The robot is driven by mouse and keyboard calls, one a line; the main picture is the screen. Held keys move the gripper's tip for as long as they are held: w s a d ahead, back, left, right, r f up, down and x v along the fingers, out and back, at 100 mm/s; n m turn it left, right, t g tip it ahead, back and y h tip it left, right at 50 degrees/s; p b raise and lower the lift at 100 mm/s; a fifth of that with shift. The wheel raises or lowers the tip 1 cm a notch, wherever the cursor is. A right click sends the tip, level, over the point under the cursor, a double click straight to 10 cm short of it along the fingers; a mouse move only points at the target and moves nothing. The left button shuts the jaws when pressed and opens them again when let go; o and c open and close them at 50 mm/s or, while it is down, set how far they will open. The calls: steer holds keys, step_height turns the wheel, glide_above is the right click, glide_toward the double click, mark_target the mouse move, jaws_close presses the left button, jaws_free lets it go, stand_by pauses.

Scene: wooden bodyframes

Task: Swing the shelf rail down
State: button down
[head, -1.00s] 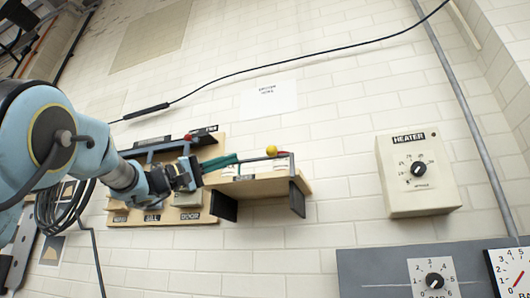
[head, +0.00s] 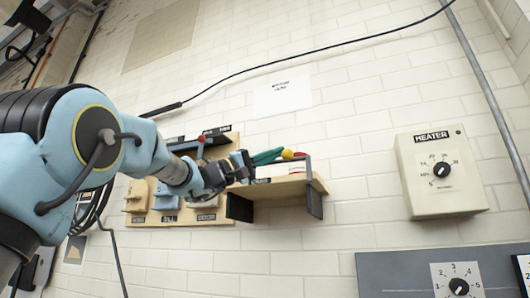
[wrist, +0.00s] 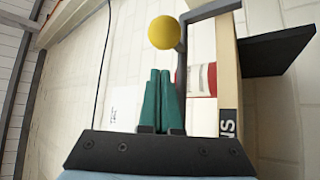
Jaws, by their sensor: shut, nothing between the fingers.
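The yellow ball knob (head: 287,154) shows above the wooden shelf (head: 275,188) in the head view. In the wrist view the yellow ball knob (wrist: 164,32) is beside a dark grey rail (wrist: 181,60), which runs along the shelf board (wrist: 228,70) to a bracket at the top. My gripper (head: 268,156) has teal fingers that are shut and empty, with the tips close to the ball. In the wrist view my gripper (wrist: 160,72) is just below the ball in the picture, with a small gap. My wrist hides part of the rail and shelf in the head view.
A red and white item (wrist: 204,80) is on the shelf behind the rail. A black bracket (wrist: 275,50) juts from the shelf. A wooden board with labelled fixtures (head: 175,215) is left of the shelf. A heater box (head: 440,170) hangs to the right, with bare tiled wall between.

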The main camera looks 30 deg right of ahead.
steer(key=shift+s+a+f, duration=0.25)
steer(key=shift+s+f, duration=0.15)
steer(key=shift+s, duration=0.1)
steer(key=shift+s+a+f, duration=0.2)
steer(key=shift+s+f, duration=0.15)
steer(key=shift+s, duration=0.15)
steer(key=shift+f, duration=0.1)
steer(key=shift+a+f+m+g+b, duration=0.1)
steer(key=shift+a+m+g+b, duration=0.05)
steer(key=shift+m+g+b, duration=0.3)
